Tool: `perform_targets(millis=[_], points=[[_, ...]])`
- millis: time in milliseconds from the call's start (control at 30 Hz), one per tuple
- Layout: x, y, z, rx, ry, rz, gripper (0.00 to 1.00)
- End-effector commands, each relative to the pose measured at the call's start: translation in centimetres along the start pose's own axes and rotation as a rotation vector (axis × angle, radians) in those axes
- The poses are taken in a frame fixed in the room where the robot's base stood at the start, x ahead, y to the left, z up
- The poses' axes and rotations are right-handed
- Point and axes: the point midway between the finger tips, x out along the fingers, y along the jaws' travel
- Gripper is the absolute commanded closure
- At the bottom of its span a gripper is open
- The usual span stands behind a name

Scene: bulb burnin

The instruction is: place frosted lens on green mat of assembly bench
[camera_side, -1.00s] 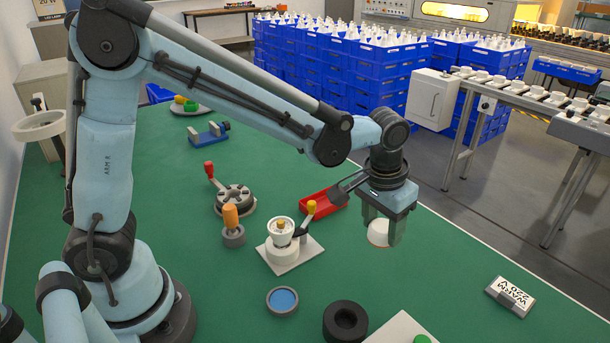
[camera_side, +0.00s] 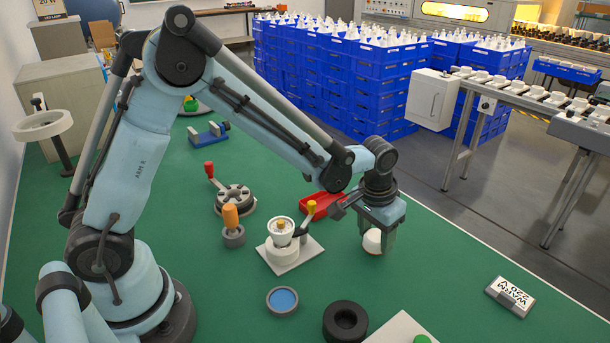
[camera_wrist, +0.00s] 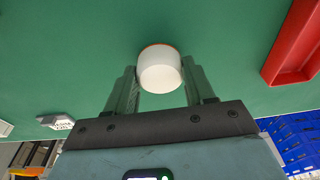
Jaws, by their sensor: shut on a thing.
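The frosted lens (camera_side: 372,241) is a white rounded cap with a thin red-orange rim. It also shows in the wrist view (camera_wrist: 159,72), between the fingertips. My gripper (camera_side: 374,238) is shut on it, pointing down at the right part of the green mat (camera_side: 440,262). The lens is at or very near the mat surface; I cannot tell whether it touches. In the wrist view my gripper (camera_wrist: 160,80) has one finger on each side of the lens, with bare green mat around it.
A red tray (camera_side: 322,205) lies left of my gripper and also shows in the wrist view (camera_wrist: 296,45). A white-based fixture (camera_side: 284,245), a black ring (camera_side: 345,322) and a blue-filled dish (camera_side: 282,300) stand nearby. A label block (camera_side: 510,296) lies right. Mat between is clear.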

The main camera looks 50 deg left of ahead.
Motion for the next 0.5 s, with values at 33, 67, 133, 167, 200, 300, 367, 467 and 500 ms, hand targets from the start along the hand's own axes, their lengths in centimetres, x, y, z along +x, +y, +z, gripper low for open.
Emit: perform_targets(millis=[33, 67, 133, 167, 200, 300, 367, 467, 500], points=[[0.11, 0.01, 0.02, 0.000, 0.000, 0.000, 0.74], [0.20, 0.01, 0.03, 0.000, 0.000, 0.000, 0.74], [0.29, 0.01, 0.05, 0.000, 0.000, 0.000, 0.44], [0.28, 0.01, 0.05, 0.000, 0.000, 0.000, 0.39], [0.27, 0.01, 0.05, 0.000, 0.000, 0.000, 0.33], [0.27, 0.01, 0.05, 0.000, 0.000, 0.000, 0.21], [0.26, 0.01, 0.05, 0.000, 0.000, 0.000, 0.21], [0.26, 0.00, 0.04, 0.000, 0.000, 0.000, 0.21], [0.26, 0.00, 0.04, 0.000, 0.000, 0.000, 0.21]])
